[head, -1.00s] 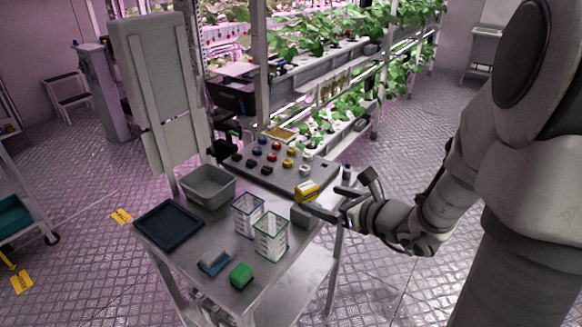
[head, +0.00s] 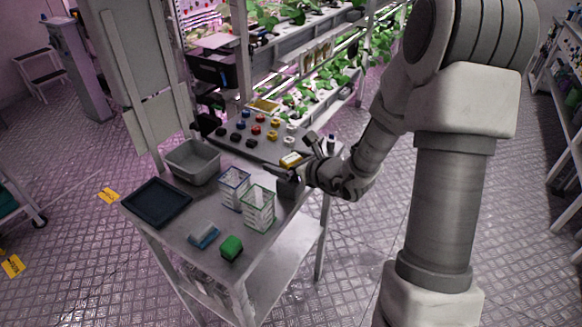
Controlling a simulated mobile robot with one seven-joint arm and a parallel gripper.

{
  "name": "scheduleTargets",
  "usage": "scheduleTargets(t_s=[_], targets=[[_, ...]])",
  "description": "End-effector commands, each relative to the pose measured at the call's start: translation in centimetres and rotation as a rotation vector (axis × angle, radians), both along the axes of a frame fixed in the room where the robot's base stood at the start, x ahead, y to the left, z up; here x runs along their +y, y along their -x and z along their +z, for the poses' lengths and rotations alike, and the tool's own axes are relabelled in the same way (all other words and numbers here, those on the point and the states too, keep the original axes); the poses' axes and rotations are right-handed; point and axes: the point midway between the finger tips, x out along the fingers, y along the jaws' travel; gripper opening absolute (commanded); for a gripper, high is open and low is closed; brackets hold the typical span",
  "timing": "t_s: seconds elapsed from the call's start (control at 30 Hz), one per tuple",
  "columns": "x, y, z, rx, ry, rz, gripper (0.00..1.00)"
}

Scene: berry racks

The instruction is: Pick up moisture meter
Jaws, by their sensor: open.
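A small yellow device (head: 290,160), which I take to be the moisture meter, lies near the right edge of the metal cart's top. In the head view my gripper (head: 294,157) is open at the device, with one dark finger on its near side and the other up to its right. The gripper partly covers the device. I cannot tell whether the fingers touch it.
A dark grey block (head: 288,187) stands just below the gripper. Two clear baskets (head: 258,208), a grey bin (head: 193,163), a dark tray (head: 156,203), a green block (head: 231,248) and a blue-grey item (head: 203,236) share the cart.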

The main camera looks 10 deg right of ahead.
Motion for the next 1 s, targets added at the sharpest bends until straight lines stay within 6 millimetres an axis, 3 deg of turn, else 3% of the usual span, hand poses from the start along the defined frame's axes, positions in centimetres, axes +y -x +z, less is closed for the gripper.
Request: scheduleTargets(t_s=[0.3, 0.83, 0.87, 1.0], targets=[[0.26, -0.56, -0.27, 0.0, 0.0, -0.001, 1.0], [0.24, -0.53, -0.25, 0.0, 0.0, -0.001, 0.05], [0.24, -0.55, -0.23, -0.001, -0.001, -0.001, 0.0], [0.24, -0.55, -0.22, -0.001, -0.001, -0.001, 0.0]])
